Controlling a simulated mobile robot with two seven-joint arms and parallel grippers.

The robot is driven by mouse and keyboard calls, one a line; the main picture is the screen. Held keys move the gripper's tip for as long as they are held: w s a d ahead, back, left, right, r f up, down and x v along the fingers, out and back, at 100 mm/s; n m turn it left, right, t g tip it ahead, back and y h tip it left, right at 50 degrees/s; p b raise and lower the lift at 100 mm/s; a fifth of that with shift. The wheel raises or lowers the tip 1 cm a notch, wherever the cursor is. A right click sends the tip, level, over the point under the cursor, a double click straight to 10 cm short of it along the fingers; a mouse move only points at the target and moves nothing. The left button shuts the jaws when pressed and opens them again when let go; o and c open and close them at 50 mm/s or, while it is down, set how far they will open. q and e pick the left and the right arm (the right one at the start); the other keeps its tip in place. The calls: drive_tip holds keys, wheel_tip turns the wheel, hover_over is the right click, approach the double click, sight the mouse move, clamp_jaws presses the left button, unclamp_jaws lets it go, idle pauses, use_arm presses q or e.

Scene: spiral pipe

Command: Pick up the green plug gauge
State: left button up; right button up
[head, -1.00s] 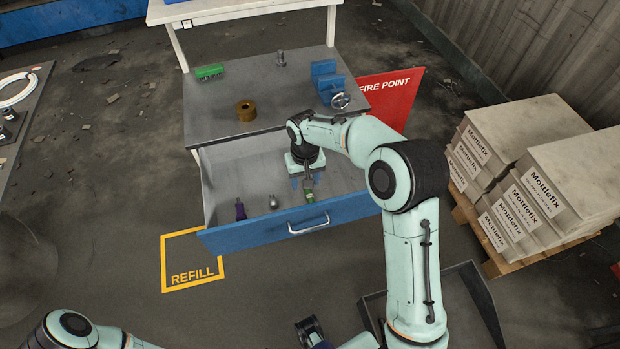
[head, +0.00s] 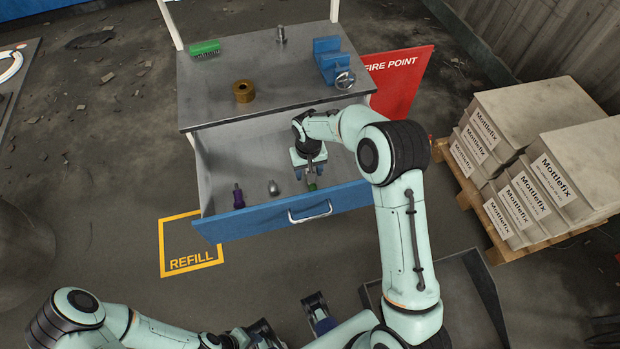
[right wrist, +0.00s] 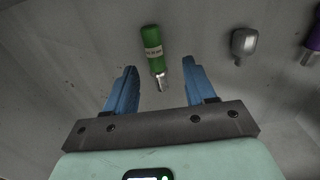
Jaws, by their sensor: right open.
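The green plug gauge (right wrist: 152,42) has a green handle with a pale label and a silver end. In the right wrist view its silver end shows between my open fingertips, and the handle extends beyond them. In the head view the green gauge (head: 312,187) is in the open drawer, partly hidden by my right gripper (head: 309,172). My right gripper (right wrist: 160,70) is open and empty, pointing down into the drawer; neither finger visibly touches the gauge.
The drawer's blue front (head: 265,220) is a raised edge. On the bench top are a brass ring (head: 243,91), a green brush (head: 204,48) and a blue vise (head: 330,60).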

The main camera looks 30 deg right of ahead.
drive_tip(key=f, duration=0.4)
drive_tip(key=shift+w+d+f, duration=0.25)
drive_tip(key=shift+d, duration=0.15)
clamp_jaws()
